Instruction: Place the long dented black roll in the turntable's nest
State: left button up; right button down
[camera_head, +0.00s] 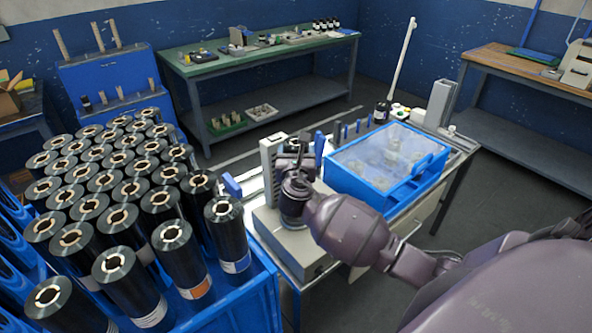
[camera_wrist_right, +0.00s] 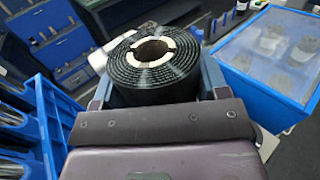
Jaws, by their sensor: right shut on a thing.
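My right gripper (camera_head: 293,165) is over the near-left end of the machine table, beside an upright grey toothed column (camera_head: 270,168). In the right wrist view the right gripper (camera_wrist_right: 157,84) is shut around a black roll (camera_wrist_right: 150,72) with a pale, notched core ring facing the camera. I cannot see a dent on it, and its lower part is hidden by the gripper. In the head view my wrist hides most of this roll. Below the wrist is a pale machine base (camera_head: 292,245); I cannot make out the turntable's nest. My left gripper is not in view.
A blue crate (camera_head: 262,290) at the left holds many upright black rolls (camera_head: 228,235), some with blue or orange labels. A blue box with a clear lid (camera_head: 380,160) stands right of my wrist. Small bottles and a post stand behind it. A green-topped bench (camera_head: 215,62) is at the back.

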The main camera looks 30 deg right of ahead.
jog(key=shift+f+b, duration=0.35)
jog(key=shift+f, duration=2.25)
jog(key=shift+c, duration=0.7)
grip_release()
jog(key=shift+f, duration=0.1)
